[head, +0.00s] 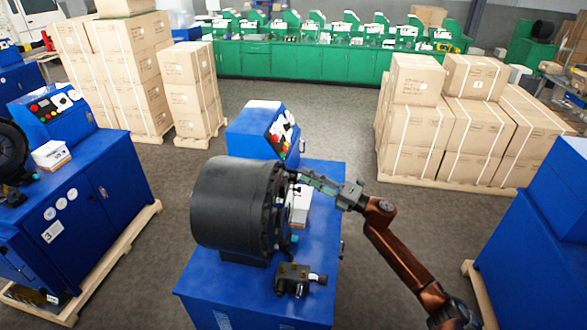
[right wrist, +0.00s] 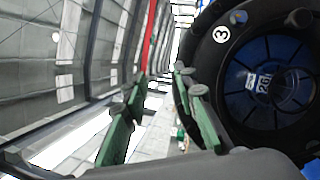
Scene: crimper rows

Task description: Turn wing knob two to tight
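The black drum-shaped crimper head (head: 232,205) sits on a blue machine in the middle of the head view. Its ringed face points right, toward my right gripper (head: 306,180). The gripper's green fingers reach left, close to the upper part of that face; I cannot tell if they touch it. In the right wrist view the gripper (right wrist: 160,95) has its fingers apart, with no held thing visible between them. The black ring (right wrist: 215,75) fills the right side, with a round white label reading 3 and small grey knobs. I cannot tell which is wing knob two. My left gripper is out of view.
A small black fitting (head: 294,280) sits on the machine's blue top (head: 235,290). A control box (head: 262,130) stands behind the head. Another blue machine (head: 85,215) is at left, a blue cabinet (head: 530,250) at right. Stacked cartons (head: 415,130) stand behind; grey floor lies between.

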